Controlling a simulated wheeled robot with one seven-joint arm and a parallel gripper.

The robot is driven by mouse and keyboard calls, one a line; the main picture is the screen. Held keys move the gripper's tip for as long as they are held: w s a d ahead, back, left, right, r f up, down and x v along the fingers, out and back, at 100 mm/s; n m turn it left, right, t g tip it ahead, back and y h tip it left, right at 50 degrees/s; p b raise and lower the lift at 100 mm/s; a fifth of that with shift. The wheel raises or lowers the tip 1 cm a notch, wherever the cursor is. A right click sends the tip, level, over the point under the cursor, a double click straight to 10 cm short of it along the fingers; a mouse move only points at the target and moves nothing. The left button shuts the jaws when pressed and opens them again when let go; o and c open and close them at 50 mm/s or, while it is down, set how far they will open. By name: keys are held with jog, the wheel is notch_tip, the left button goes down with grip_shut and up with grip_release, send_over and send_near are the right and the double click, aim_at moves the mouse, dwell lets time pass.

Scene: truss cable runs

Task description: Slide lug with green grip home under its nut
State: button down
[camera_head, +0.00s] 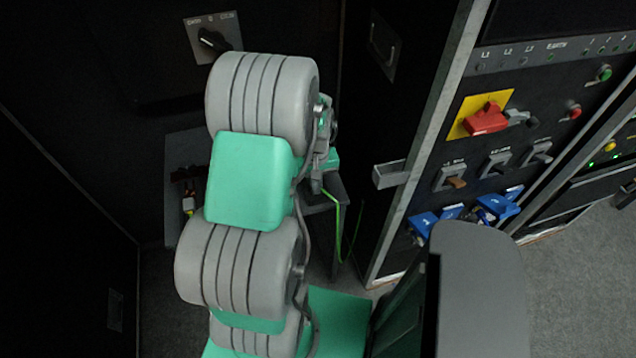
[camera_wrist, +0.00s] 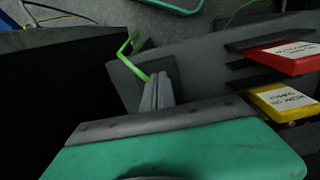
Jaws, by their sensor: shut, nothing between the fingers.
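A bright green cable or grip (camera_wrist: 128,52) shows in the wrist view, bent beside a dark grey plate (camera_wrist: 205,65). In the head view a thin green line (camera_head: 338,225) hangs just right of my arm. My gripper (camera_wrist: 159,82) is shut with nothing between its fingers. Its fingertips are over the plate, close to the lower end of the green piece; I cannot tell whether they touch. In the head view my gripper (camera_head: 317,183) is partly hidden by my own arm. I cannot make out the lug's metal end or the nut.
A red tag (camera_wrist: 285,57) and a yellow tag (camera_wrist: 283,101) stick out at the right of the wrist view. A panel with a red switch (camera_head: 487,119) and blue connectors (camera_head: 424,223) stands at the right. A dark cabinet wall with a rotary switch (camera_head: 212,40) is behind my arm.

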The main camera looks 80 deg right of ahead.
jog(key=shift+w+d, duration=0.35)
jog(key=shift+d, duration=0.25)
jog(key=shift+w+d, duration=0.1)
jog(key=w+d+b, duration=0.1)
jog(key=d+b, duration=0.1)
jog(key=d, duration=0.1)
jog(key=w+d+b, duration=0.1)
jog(key=d, duration=0.1)
jog(key=shift+w+f, duration=0.25)
jog(key=shift+w, duration=0.1)
jog(key=shift+w+d+r, duration=0.15)
jog(key=shift+d+r, duration=0.1)
